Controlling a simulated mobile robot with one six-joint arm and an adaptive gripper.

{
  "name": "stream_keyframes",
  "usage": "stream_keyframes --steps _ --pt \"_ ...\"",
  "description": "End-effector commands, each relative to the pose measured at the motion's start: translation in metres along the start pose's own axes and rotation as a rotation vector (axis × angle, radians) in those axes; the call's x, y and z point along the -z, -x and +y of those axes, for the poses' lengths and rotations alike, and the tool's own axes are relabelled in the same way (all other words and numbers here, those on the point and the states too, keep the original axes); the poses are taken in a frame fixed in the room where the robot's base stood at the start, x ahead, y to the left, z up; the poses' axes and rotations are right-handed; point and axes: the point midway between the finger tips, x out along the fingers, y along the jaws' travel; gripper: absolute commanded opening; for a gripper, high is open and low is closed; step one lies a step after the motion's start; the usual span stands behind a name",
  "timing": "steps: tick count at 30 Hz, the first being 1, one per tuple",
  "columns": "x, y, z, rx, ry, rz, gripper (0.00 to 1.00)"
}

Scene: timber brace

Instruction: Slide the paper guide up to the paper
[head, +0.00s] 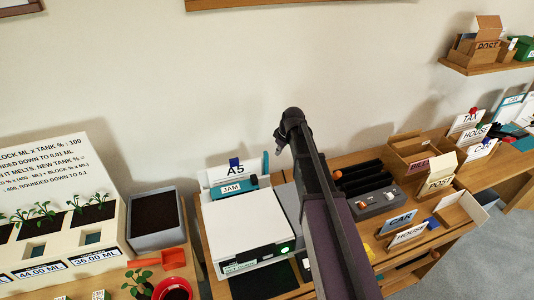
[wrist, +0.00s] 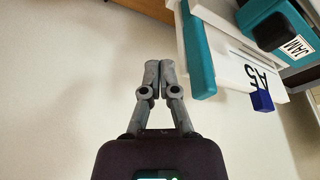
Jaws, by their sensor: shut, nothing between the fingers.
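A white printer (head: 245,222) stands on the desk with a teal panel marked JAM (head: 228,189). White paper marked A5 (head: 216,172) stands upright at its back, with a blue clip at its top edge. A small teal piece (head: 253,181), which looks like the paper guide, stands by the paper's right side. In the wrist view a teal bar (wrist: 198,50), likely this guide, lies beside the A5 sheet (wrist: 240,72); I cannot tell whether they touch. My gripper (wrist: 153,72) is shut and empty, apart from the teal bar and left of it.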

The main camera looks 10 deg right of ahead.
Motion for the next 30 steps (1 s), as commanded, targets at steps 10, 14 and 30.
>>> stream_keyframes --steps 10,14,30 --pt "0.003 -0.001 -0.005 0.0 0.0 0.0 0.0" --pt "0.004 -0.001 -0.007 0.0 0.0 0.0 0.0" --pt "0.009 -0.003 -0.017 0.0 0.001 0.0 0.0"
